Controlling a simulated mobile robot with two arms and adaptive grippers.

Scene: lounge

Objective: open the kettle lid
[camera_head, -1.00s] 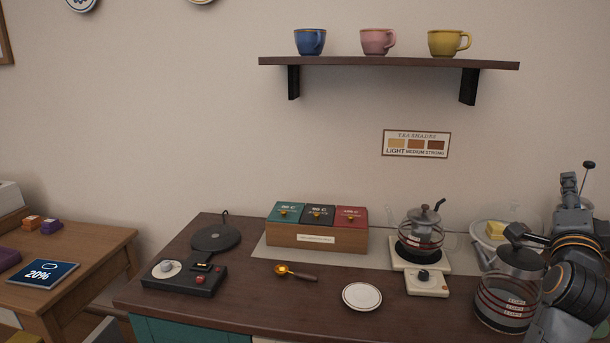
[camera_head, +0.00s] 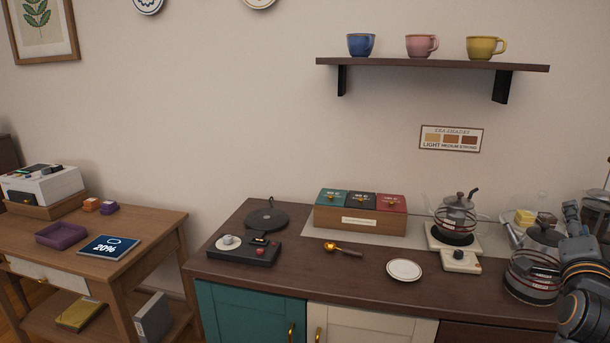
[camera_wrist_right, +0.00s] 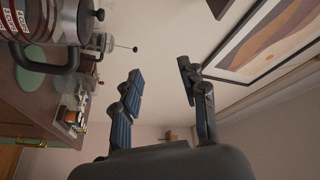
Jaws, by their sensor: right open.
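A large glass kettle (camera_head: 531,276) with red level bands and a grey lid (camera_head: 543,234) with a knob stands upright near the counter's right end. The lid appears seated. In the right wrist view the kettle (camera_wrist_right: 38,18) shows sideways at the upper left, with its dark handle (camera_wrist_right: 48,62). A smaller glass pot (camera_head: 455,218) with a lid and spout sits on a small hot plate (camera_head: 461,262). My right gripper (camera_head: 574,214) is just right of the large kettle, apart from its lid; it is open and empty in the wrist view (camera_wrist_right: 160,72). My left gripper is out of view.
A white plate (camera_head: 404,270), a brass scoop (camera_head: 340,249), a tea box (camera_head: 360,221) and a black device (camera_head: 243,250) lie on the counter (camera_head: 300,280). A butter dish (camera_head: 524,217) stands behind the kettle. A cup shelf (camera_head: 432,65) hangs above.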

